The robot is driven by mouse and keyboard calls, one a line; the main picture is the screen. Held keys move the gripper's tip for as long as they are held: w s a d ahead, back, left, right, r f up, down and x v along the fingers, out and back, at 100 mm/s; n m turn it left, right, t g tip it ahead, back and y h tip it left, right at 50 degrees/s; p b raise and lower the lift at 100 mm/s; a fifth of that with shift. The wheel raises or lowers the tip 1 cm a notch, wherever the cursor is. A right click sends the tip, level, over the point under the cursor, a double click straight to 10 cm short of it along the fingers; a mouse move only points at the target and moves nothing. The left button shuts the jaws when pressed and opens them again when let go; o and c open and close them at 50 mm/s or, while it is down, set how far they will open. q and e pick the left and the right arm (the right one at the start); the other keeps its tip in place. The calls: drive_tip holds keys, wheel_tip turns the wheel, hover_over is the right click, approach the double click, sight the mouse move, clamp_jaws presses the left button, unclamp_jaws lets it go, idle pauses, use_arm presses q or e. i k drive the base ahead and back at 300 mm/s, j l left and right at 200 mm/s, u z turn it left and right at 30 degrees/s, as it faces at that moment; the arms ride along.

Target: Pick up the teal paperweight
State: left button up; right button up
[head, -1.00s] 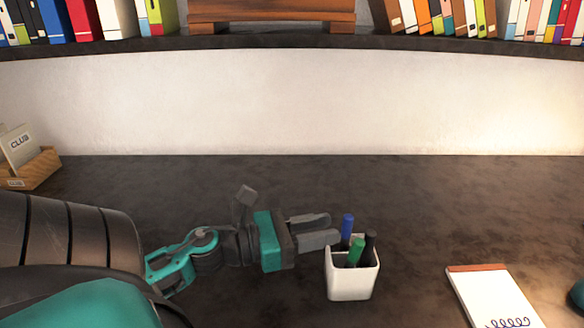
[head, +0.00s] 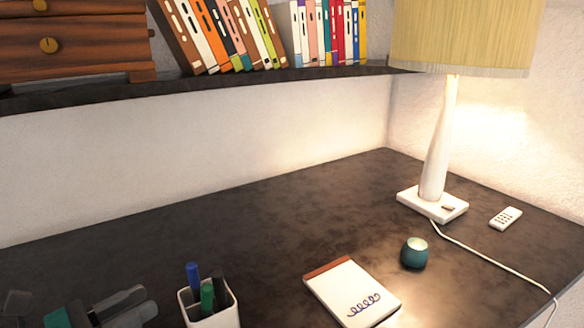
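The teal paperweight (head: 414,253) is a small rounded piece with a pale top. It stands on the dark desk at the right, between the notepad and the lamp, with nothing touching it. My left gripper (head: 137,303) is at the lower left, partly cut off by the picture's edge. Its two grey fingers point right and look apart, with nothing between them. It is far to the left of the paperweight, with the pen cup and notepad between. My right gripper is not in view.
A white pen cup (head: 210,309) stands just right of my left gripper. A notepad (head: 345,287) lies left of the paperweight. A lamp (head: 436,165), its cord and a white remote (head: 506,218) are behind and right. A shelf (head: 220,84) overhangs the back. The desk's middle is clear.

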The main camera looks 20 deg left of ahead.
sight(415, 253)
drive_tip(key=k+l, duration=0.45)
drive_tip(key=l, duration=0.25)
drive_tip(key=k+l, duration=0.25)
drive_tip(key=l, duration=0.15)
